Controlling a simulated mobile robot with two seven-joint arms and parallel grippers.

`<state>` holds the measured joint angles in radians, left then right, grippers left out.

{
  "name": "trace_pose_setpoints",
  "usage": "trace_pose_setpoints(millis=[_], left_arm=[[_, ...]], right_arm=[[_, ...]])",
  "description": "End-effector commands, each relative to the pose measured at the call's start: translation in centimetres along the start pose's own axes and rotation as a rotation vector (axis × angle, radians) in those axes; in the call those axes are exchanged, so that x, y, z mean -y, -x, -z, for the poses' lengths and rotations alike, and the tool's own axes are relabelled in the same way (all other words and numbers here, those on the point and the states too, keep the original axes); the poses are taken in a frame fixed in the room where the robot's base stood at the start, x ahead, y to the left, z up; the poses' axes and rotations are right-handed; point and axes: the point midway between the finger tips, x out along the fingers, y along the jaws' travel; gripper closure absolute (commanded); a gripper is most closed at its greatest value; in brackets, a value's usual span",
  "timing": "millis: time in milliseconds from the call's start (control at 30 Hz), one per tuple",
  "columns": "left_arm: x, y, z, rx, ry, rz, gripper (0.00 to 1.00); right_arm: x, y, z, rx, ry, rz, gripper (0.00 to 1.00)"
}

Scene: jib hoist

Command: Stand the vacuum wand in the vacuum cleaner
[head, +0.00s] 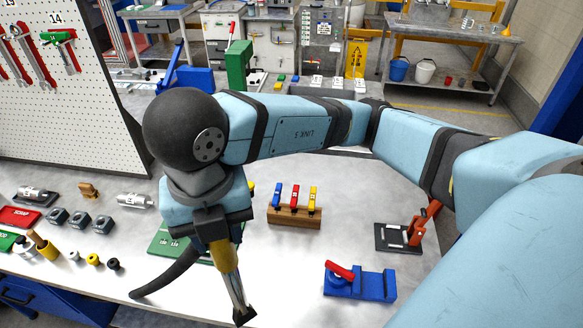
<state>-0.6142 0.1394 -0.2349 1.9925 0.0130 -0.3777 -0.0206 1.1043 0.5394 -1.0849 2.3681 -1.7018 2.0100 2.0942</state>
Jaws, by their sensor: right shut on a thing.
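My right gripper (214,232) reaches in from the right and points down over the left middle of the worktable. It is shut on the vacuum wand (232,280), which has a yellow upper part, a grey tube and a dark nozzle at its lower end. The wand hangs steeply, slightly tilted, near the table's front edge. A dark curved hose (168,277) runs left from behind the wand; where it joins is hidden. I cannot make out the vacuum cleaner. My left gripper is not in view.
A green board (172,241) lies behind the wand, partly hidden. A wooden block with coloured pieces (294,216), a blue fixture (360,284) and a red-handled clamp (405,235) stand to the right. Small parts and a red tray (18,217) lie left. A pegboard (75,110) rises behind.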

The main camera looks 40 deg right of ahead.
Motion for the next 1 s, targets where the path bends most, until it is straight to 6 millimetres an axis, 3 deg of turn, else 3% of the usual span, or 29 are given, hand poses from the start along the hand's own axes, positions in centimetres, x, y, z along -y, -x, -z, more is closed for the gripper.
trace_pose_setpoints(millis=[600, 1000], left_arm=[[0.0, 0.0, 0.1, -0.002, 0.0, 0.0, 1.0], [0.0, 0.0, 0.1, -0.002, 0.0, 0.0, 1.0]], right_arm=[[-3.2, 0.0, 6.3, 0.0, 0.003, 0.0, 1.0], [-3.4, 0.0, 6.7, 0.0, 0.0, 0.0, 1.0]])
